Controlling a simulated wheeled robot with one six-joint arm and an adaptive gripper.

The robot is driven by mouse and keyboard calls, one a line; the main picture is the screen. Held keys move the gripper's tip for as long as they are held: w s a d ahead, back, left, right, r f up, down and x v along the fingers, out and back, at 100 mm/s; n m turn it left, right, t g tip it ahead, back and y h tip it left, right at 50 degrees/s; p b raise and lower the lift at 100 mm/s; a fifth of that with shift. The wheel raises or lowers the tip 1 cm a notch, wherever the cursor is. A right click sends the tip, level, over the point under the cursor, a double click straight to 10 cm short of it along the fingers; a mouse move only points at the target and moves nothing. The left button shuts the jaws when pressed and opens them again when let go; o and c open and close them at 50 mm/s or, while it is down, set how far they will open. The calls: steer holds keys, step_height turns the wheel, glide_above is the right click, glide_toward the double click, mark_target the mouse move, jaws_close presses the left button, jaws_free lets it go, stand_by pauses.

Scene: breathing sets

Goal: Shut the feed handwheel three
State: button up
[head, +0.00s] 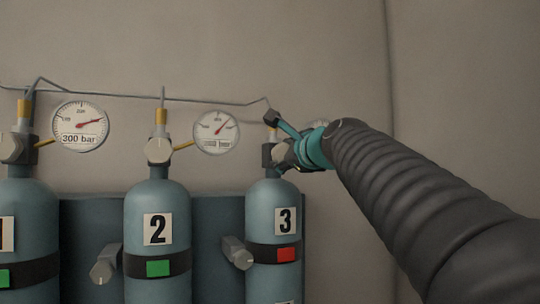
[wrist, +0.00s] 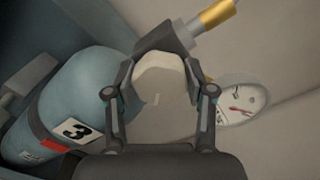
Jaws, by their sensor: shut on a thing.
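Cylinder three (head: 258,222) is a blue-grey bottle with a "3" label and a red tag on its dark band. It also shows in the wrist view (wrist: 75,88), tilted, at the left. Its feed handwheel (wrist: 158,78) is a pale faceted knob on the dark valve block (wrist: 150,48). My gripper (wrist: 162,92) is shut on this handwheel, one finger on each side. In the head view my gripper (head: 290,150) reaches the valve from the right and hides most of the handwheel.
Cylinder two (head: 157,205) and cylinder one (head: 25,210) stand to the left with green tags. Gauges (head: 80,126) and (wrist: 245,100) sit beside the valves. A thin pipe (head: 160,97) runs above. The wall right of cylinder three is bare.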

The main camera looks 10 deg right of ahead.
steer(key=m, duration=0.4)
steer(key=shift+m, duration=0.3)
steer(key=m, duration=0.3)
steer(key=shift+m, duration=0.4)
steer(key=m, duration=0.4)
steer(key=shift+m, duration=2.1)
steer(key=o, duration=1.2)
steer(key=shift+c, duration=0.2)
